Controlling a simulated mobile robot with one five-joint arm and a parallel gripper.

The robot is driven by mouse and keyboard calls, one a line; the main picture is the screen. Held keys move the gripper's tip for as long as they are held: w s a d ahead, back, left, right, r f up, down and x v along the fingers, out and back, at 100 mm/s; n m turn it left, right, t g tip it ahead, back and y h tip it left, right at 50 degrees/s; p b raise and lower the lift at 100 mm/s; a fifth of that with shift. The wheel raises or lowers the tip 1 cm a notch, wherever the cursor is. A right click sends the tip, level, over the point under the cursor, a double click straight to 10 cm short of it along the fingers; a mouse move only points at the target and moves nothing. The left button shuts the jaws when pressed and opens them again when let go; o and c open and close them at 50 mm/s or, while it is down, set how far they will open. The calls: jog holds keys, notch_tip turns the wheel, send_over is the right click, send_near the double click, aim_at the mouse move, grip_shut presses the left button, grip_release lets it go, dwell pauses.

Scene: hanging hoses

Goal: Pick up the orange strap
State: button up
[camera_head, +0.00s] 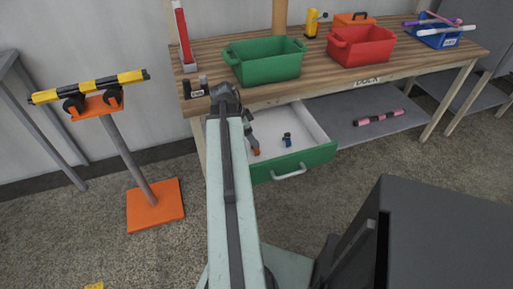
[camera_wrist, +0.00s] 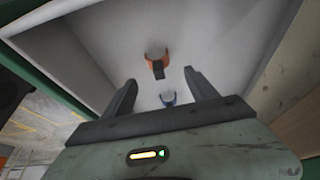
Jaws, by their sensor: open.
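The orange strap (camera_wrist: 156,63) is a small loop with a dark tab, lying in the white inside of an open drawer (camera_wrist: 90,55). My gripper (camera_wrist: 163,78) is open, with its two dark fingers apart and nothing between them that I can see held. In the wrist view the strap shows between and just beyond the fingertips. In the head view a bit of the strap (camera_head: 257,151) shows beside my arm, near the drawer front; the arm hides much of the gripper. A small blue loop (camera_wrist: 168,98) lies close by in the drawer, also seen in the head view (camera_head: 287,139).
The drawer has a green front with a handle (camera_head: 289,173) and raised walls. Above it is a wooden workbench (camera_head: 315,75) with a green bin (camera_head: 265,68) and a red bin (camera_head: 360,50). An orange stand (camera_head: 155,205) is at left. A dark block (camera_head: 440,240) is at right.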

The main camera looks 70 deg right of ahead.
jog(key=b+x, duration=0.2)
jog(key=x, duration=0.1)
jog(key=b+x, duration=0.3)
jog(key=shift+w+a+f, duration=0.15)
jog(key=shift+w, duration=0.05)
jog(key=shift+r, duration=0.2)
jog(key=c, duration=1.4)
